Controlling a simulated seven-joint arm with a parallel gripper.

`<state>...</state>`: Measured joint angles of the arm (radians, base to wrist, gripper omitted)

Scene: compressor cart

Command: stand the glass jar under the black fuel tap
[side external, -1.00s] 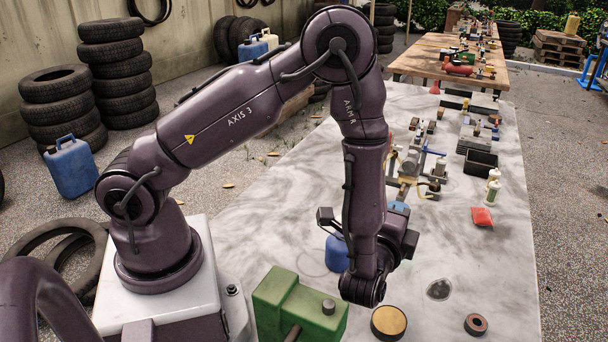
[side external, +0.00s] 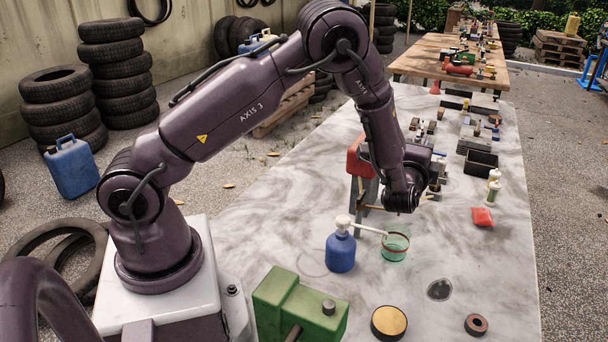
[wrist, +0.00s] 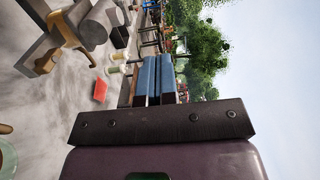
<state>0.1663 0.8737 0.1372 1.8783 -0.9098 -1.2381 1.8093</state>
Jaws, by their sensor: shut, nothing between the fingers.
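The glass jar (side external: 395,246), clear green with a reddish rim line, stands upright on the marbled bench. The end of a white spout from a blue pump bottle (side external: 340,252) reaches its rim. A sliver of green glass shows at the left edge of the wrist view (wrist: 6,158). A red-topped grey machine (side external: 358,160) is partly hidden by my arm. I cannot make out the black fuel tap for certain. My gripper's two blue fingers (wrist: 157,62) are together and empty in the wrist view. In the side view my wrist hides them, beyond and above the jar.
A green block-shaped machine (side external: 280,305), a round yellow-topped tin (side external: 389,322) and a dark ring (side external: 476,324) are at the near end. A red packet (side external: 483,218) and black tray (side external: 481,164) lie on the right. The bench right of the jar is mostly clear.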

